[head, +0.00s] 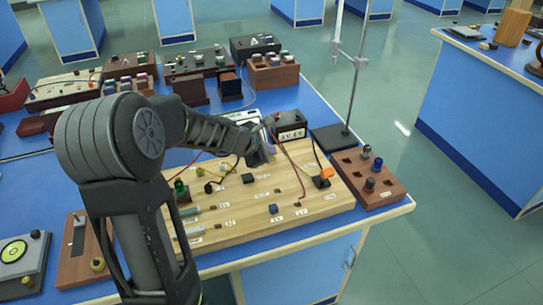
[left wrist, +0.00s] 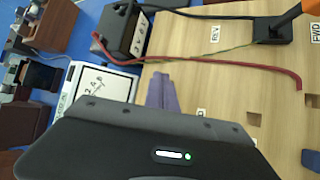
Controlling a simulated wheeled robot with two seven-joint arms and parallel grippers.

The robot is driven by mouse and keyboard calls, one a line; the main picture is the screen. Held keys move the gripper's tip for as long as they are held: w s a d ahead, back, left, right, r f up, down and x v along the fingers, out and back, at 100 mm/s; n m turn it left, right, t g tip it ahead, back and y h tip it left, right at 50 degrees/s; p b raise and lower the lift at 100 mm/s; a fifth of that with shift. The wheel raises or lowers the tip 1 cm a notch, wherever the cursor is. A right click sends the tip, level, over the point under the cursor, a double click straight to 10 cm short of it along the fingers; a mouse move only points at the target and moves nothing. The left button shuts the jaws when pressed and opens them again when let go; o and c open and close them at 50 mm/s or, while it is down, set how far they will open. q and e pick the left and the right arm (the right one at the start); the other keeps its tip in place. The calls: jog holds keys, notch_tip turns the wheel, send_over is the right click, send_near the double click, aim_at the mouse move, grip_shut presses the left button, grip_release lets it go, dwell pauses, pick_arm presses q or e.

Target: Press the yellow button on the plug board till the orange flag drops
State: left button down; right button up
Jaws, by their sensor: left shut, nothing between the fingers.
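The plug board (head: 250,222) is a pale wooden board on the blue bench, with labels, holes, wires and small parts. It also shows in the left wrist view (left wrist: 215,95). The orange flag (head: 326,173) stands raised on a small black block at the board's right; its orange part (left wrist: 308,8) shows at the wrist view's top right corner. I cannot make out a yellow button on the board; my left arm covers part of it. My left gripper (head: 267,151) is shut and empty above the board's back part. Its purple fingertips (left wrist: 162,92) point over bare wood. My right gripper is not in view.
A black battery box (head: 288,125) stands behind the board, with red (head: 296,165) and black wires running forward. A blue plug (head: 273,209) sits on the board. A brown block with knobs (head: 368,182) and a metal stand (head: 345,125) are at right. Several wooden boxes fill the back.

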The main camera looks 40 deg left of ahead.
pick_arm(q)
jog(key=shift+r, duration=0.1)
jog(key=shift+r+p, duration=0.8)
jog(key=shift+p, duration=0.05)
notch_tip(320, 180, up, 5)
jog(key=p, duration=0.5)
jog(key=shift+f, duration=0.1)
dwell(0.4)
